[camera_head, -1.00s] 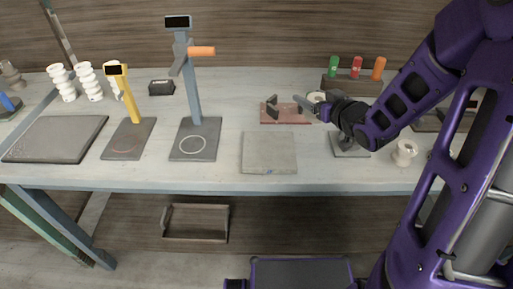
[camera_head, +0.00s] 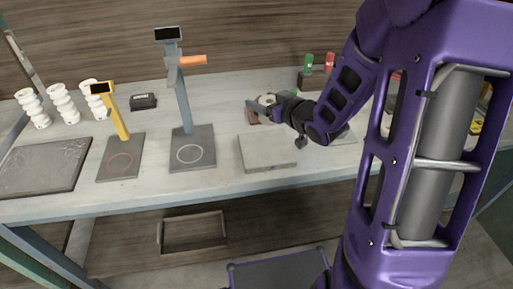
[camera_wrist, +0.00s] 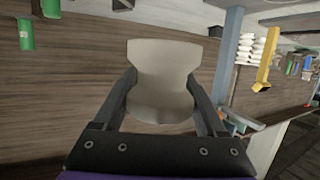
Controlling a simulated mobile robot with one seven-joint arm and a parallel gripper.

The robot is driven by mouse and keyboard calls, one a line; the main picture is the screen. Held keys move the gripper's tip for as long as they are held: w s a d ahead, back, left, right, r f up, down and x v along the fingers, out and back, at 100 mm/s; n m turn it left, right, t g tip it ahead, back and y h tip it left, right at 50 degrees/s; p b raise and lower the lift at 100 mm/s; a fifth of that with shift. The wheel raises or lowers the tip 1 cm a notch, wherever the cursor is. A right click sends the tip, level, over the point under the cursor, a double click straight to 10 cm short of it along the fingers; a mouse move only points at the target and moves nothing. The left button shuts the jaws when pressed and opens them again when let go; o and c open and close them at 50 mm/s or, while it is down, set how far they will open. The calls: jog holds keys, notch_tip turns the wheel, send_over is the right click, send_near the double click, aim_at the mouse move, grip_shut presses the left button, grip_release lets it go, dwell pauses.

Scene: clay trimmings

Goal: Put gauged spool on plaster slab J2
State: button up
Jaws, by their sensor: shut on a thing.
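My gripper (camera_head: 258,104) is shut on a cream spool (camera_wrist: 163,82), which fills the space between the two dark fingers in the wrist view. In the head view only a small pale part of the spool (camera_head: 267,99) shows beside the fingers. My gripper is above the back of the table, behind a square light grey slab (camera_head: 267,153), apart from it. The slab's top is bare, and a small mark on its front edge is too small to read.
A blue post stand with an orange arm (camera_head: 190,105) is left of the slab, with a yellow post stand (camera_head: 120,155) beyond it. A dark board (camera_head: 45,167) and several white stacked spools (camera_head: 62,103) are at the left. Green and red cylinders (camera_head: 309,63) stand behind my arm.

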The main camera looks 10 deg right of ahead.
aim_at(261, 141)
jog(key=f, duration=0.3)
jog(key=f+b, duration=0.1)
jog(key=f, duration=0.2)
jog(key=f+b, duration=0.1)
jog(key=f, duration=0.3)
jog(key=shift+a, duration=0.35)
jog(key=shift+f+b, duration=0.2)
jog(key=shift+b, duration=0.1)
jog(key=o, duration=1.6)
